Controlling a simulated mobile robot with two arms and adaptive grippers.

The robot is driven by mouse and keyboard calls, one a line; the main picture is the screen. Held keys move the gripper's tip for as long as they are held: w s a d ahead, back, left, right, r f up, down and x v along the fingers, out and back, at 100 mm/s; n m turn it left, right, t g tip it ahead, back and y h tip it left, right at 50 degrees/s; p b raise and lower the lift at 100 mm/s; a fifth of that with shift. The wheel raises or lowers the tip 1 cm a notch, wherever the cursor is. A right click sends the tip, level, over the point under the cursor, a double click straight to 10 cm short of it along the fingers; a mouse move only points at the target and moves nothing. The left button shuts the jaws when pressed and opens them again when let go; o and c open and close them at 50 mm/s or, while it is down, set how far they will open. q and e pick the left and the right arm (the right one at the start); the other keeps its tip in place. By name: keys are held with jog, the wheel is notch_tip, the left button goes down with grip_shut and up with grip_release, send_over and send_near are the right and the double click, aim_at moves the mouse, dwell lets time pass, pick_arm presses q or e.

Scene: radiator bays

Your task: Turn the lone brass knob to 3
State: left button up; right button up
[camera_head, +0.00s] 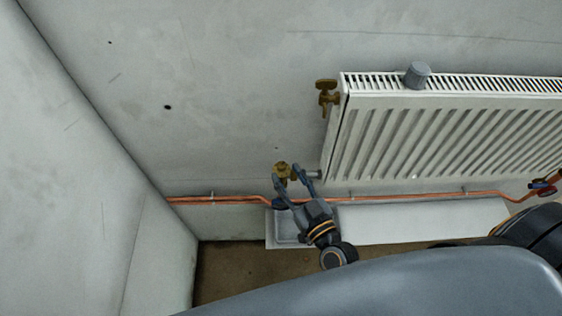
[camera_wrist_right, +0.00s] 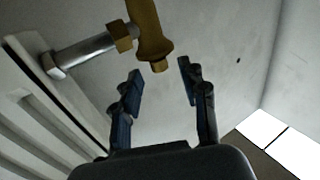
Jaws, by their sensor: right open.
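In the right wrist view the brass body (camera_wrist_right: 148,32) stands ahead, joined to the radiator by a silver pipe stub. No number marks are readable. My left gripper is not in view.
A white radiator (camera_head: 440,140) hangs on the grey wall. Another brass fitting (camera_head: 327,92) is at its upper left, and a grey cylinder (camera_head: 417,75) stands on top. Copper pipe (camera_head: 395,195) runs below. The wall left is clear.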

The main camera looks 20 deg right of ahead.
aim_at(284, 169)
jog(key=shift+w+a, duration=0.2)
jog(key=shift+w, duration=0.9)
jog(key=shift+w+a, duration=0.2)
jog(key=shift+w, duration=0.85)
grip_shut()
